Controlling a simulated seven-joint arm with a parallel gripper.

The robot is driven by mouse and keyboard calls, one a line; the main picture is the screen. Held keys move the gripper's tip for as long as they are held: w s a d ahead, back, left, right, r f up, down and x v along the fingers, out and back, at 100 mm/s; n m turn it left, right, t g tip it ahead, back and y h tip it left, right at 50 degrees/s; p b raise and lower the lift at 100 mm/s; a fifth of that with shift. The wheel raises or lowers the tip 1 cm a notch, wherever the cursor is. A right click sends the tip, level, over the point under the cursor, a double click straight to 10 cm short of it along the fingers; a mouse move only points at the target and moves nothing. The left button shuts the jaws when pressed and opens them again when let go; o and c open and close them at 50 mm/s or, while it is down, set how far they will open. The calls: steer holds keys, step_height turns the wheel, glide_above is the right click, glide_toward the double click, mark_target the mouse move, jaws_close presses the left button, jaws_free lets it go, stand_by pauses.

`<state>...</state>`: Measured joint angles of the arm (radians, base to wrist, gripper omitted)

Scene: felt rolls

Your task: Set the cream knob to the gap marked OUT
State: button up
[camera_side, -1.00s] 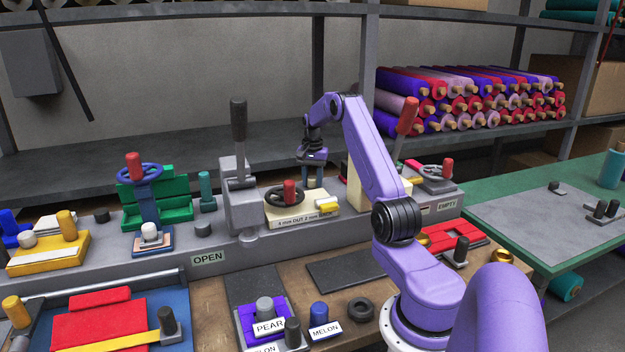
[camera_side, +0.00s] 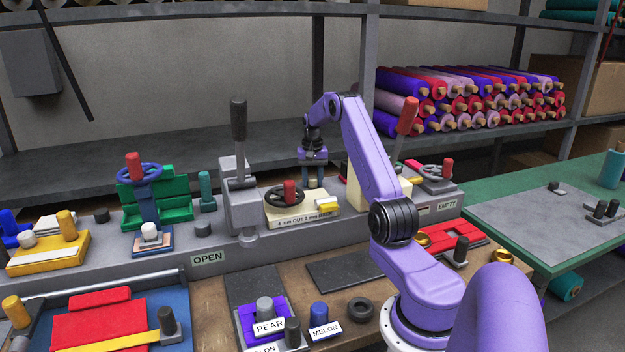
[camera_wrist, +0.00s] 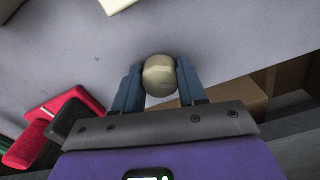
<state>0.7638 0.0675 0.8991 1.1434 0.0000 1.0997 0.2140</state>
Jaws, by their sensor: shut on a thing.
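The cream knob (camera_wrist: 159,75) is a rounded, pale beige piece between the two blue-grey fingers of my gripper (camera_wrist: 158,84) in the wrist view. My gripper (camera_side: 314,182) is shut on it, with a finger on each side. In the side view the fingers point down just behind a cream block (camera_side: 300,222). The block's front label reads "4 mm OUT 2 mm BACK", partly hard to read. The knob's base is hidden, and I cannot tell what it stands on.
A dark handwheel with a red grip (camera_side: 290,191) and a yellow piece (camera_side: 318,217) sit on the cream block. A tall dark lever (camera_side: 239,120) stands to the left. A red-topped lever (camera_side: 408,115) stands to the right. A dark mat (camera_side: 345,272) lies clear in front.

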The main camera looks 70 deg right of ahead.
mark_target(313, 177)
steer(key=o, duration=1.1)
steer(key=shift+c, duration=0.2)
steer(key=shift+r, duration=0.15)
step_height(313, 177, up, 17)
steer(key=shift+r, duration=0.1)
